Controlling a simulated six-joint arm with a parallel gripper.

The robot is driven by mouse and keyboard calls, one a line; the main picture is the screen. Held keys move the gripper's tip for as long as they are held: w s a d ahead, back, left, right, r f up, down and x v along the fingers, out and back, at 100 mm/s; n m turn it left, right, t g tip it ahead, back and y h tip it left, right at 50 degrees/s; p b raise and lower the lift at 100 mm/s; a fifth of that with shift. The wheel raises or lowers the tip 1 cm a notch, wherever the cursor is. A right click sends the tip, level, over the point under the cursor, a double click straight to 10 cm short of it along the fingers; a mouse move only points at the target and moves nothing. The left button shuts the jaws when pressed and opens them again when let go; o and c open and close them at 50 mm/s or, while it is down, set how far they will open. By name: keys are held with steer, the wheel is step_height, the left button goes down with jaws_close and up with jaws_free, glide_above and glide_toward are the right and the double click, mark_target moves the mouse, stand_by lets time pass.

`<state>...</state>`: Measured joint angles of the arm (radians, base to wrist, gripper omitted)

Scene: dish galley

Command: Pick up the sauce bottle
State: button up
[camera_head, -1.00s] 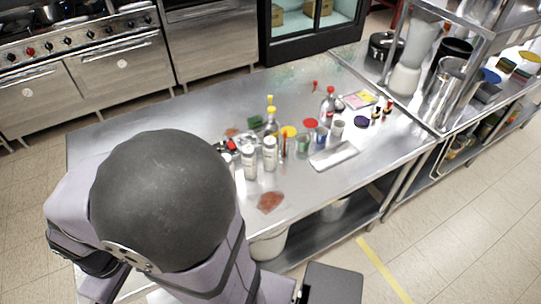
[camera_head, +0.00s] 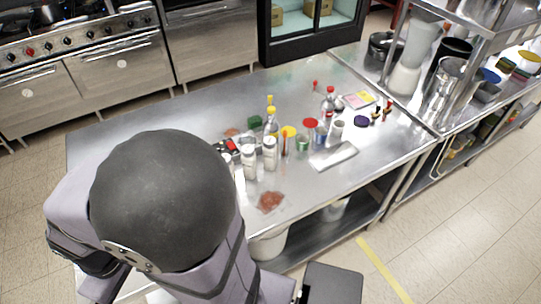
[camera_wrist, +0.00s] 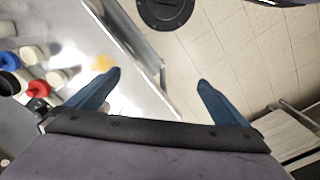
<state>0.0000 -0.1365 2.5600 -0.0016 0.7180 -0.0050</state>
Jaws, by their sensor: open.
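Several bottles stand upright on the steel table, and I cannot tell for sure which is the sauce bottle. One clear bottle has a yellow top (camera_head: 271,123). Another has a red top and red label (camera_head: 329,103). White bottles stand nearer the front, one at the left (camera_head: 249,162) and one to its right (camera_head: 270,153). My gripper (camera_wrist: 158,84) is open and empty in the wrist view, its blue fingers wide apart over the table's edge and the floor. The bottles lie outside its fingers, to the left. My gripper is not visible in the head view.
The steel table (camera_head: 210,112) also holds cups, colored discs, a metal tray (camera_head: 334,156) and a reddish patch (camera_head: 270,201) near the front edge. The table's back left is mostly clear.

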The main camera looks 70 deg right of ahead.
steer(key=c, duration=1.5)
steer(key=shift+w, duration=0.1)
